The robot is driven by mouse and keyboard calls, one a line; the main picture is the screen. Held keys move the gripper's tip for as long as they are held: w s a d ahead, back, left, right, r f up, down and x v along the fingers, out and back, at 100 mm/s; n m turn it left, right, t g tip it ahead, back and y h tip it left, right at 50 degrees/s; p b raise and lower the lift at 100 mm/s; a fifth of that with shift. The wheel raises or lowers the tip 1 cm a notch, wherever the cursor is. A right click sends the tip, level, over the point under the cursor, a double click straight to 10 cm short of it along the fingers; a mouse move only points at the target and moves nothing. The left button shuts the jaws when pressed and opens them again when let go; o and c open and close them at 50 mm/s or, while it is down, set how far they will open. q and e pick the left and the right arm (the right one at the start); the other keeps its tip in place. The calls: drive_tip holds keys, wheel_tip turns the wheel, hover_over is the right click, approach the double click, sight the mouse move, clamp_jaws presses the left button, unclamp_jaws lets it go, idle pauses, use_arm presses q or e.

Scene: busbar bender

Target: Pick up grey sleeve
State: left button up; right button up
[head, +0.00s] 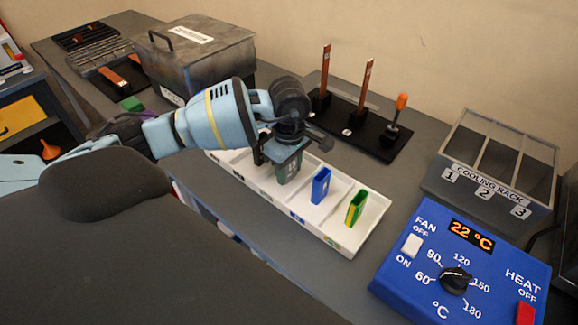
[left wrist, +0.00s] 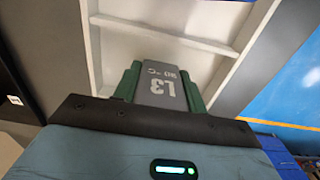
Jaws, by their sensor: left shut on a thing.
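The grey sleeve (head: 289,167) is in my left gripper (head: 287,160), over a compartment toward the left part of the white tray (head: 347,240). In the left wrist view the sleeve (left wrist: 162,86) shows a grey face marked L3 and 90 °C, with green pieces on both sides between the jaws. My left gripper (left wrist: 162,90) is shut on it and points down. Whether the sleeve's lower end touches the tray floor cannot be told. A blue sleeve (head: 321,185) and a green-yellow sleeve (head: 356,207) stand in the tray to the right. My right gripper is not in view.
Behind the tray is a black stand (head: 372,128) with copper bars and an orange-handled tool. A cooling rack (head: 487,185) and a blue heater panel (head: 462,270) are at the right. A metal box (head: 197,55) is behind my left arm.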

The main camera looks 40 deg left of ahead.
use_arm(q)
drive_tip(key=shift+r, duration=0.1)
drive_tip(key=shift+r, duration=0.5)
wheel_tip(320, 180, up, 2)
drive_tip(key=shift+r, duration=0.2)
drive_tip(key=s+d, duration=0.1)
drive_tip(key=s, duration=0.4)
drive_tip(key=s+d+r+b, duration=0.1)
drive_tip(key=s, duration=0.4)
drive_tip(key=s+d, duration=0.1)
drive_tip(key=s, duration=0.4)
drive_tip(key=shift+s+r, duration=0.2)
drive_tip(key=shift+s, duration=0.2)
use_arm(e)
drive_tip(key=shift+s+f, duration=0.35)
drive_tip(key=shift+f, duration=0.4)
